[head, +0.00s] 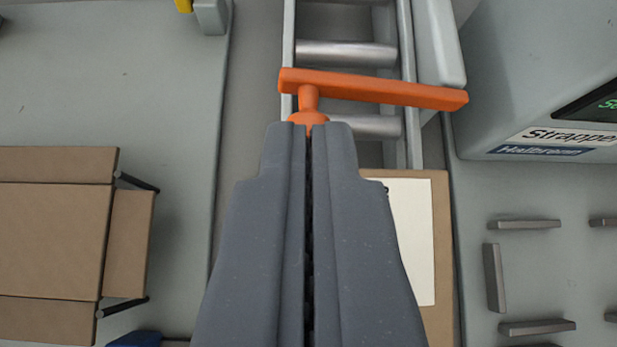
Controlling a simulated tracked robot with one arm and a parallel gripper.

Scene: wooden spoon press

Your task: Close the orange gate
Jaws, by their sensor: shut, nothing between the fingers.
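The orange gate (385,90) is a flat bar lying across the roller conveyor (345,54), slightly tilted down to the right. An orange knob (308,103) on a short stem joins the bar near its left end. My gripper (309,128) is shut and empty, pointing up the picture. Its tips are right at the knob and overlap its lower edge in the picture; I cannot tell whether they touch. My fingers hide part of the conveyor and what lies below the knob.
A cardboard box with a white label (412,240) lies just right of my fingers, below the gate. The grey strapper machine (540,70) stands at the right. An open cardboard box (55,240) is at the left. Metal blocks (495,278) stand on the right table.

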